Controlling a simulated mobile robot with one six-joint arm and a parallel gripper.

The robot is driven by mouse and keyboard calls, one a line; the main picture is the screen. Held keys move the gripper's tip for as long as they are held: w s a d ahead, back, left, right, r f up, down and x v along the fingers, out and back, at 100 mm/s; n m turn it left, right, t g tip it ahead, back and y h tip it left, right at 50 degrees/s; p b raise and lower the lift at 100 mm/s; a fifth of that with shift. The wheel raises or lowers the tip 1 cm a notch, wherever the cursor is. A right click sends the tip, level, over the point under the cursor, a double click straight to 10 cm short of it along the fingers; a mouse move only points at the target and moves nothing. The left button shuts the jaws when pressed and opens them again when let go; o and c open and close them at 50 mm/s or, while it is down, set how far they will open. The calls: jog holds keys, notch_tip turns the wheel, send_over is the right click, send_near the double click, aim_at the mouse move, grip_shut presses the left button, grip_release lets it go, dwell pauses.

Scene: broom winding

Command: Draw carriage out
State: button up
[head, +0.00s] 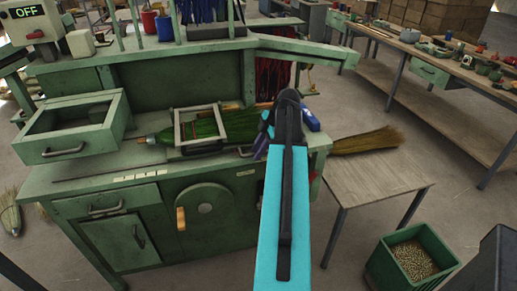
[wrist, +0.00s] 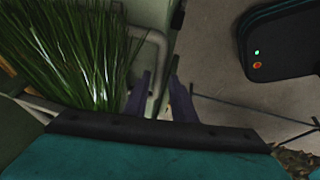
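A pale rectangular frame (head: 201,128) sits across a green-bristled broom head (head: 238,125) on the bench top; I take it to be on the carriage, but cannot be sure. A small pale loop handle (head: 245,151) stands at the bench's front edge. My gripper (head: 264,137) is at the bench's right front, by the bristles and close to this handle. In the wrist view my gripper (wrist: 157,98) has two purple fingers apart, with a pale bent bar (wrist: 158,45) running down between or just behind them. Contact cannot be told. The green bristles (wrist: 80,50) lie left of the fingers.
An open drawer (head: 70,130) juts out at the bench's left. A straw broom (head: 368,140) lies to the right, above a low table (head: 375,182). A green bin (head: 410,262) stands on the floor at right. The control box (head: 27,22) reads OFF.

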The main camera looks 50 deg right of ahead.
jog(key=shift+o, duration=0.5)
jog(key=shift+w+r, duration=0.1)
jog(key=shift+r, duration=0.2)
jog(key=b+v, duration=0.2)
jog(key=v, duration=1.1)
jog(key=shift+s, duration=0.25)
jog(key=shift+d, duration=0.1)
